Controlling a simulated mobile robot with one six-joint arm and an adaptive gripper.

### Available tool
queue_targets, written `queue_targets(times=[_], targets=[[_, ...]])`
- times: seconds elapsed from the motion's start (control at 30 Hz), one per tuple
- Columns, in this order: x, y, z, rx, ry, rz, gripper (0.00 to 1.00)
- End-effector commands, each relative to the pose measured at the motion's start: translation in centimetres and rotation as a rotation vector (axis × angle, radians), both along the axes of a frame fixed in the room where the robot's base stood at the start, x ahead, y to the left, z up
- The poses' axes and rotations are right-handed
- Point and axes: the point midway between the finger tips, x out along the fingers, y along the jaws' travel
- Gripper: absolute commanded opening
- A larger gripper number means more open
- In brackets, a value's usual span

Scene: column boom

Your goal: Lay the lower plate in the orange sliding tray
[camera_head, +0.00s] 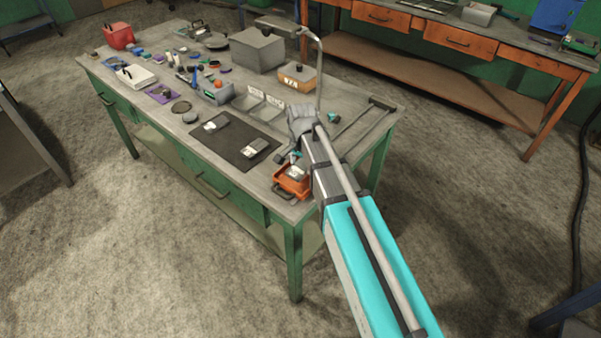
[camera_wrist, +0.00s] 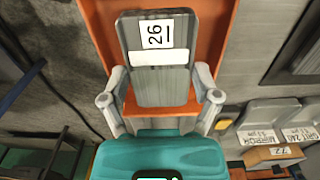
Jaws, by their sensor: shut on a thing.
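A grey plate (camera_wrist: 160,75) with a white label reading 26 is between my gripper's fingers (camera_wrist: 160,98) in the wrist view. The fingers press on its two side edges. The orange sliding tray (camera_wrist: 215,32) lies behind the plate, with its orange showing on both sides. In the head view the orange tray (camera_head: 279,184) is at the near corner of the bench, with the plate (camera_head: 296,172) at its top. My gripper (camera_head: 294,160) is just above it, partly hidden by my arm. I cannot tell whether the plate touches the tray floor.
A dark mat (camera_head: 232,141) beside the tray carries two labelled grey pieces (camera_head: 216,123) (camera_head: 256,148). A rail frame (camera_head: 362,126) lies to the right. Small items crowd the bench's far left.

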Motion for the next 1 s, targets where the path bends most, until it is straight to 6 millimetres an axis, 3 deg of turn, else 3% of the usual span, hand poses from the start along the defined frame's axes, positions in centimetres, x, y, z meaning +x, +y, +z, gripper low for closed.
queue_targets(times=[0.4, 1.0], targets=[[0.4, -0.1, -3.3, 0.0, 0.0, 0.0, 0.19], [0.4, -0.1, -3.8, 0.0, 0.0, -0.001, 0.19]])
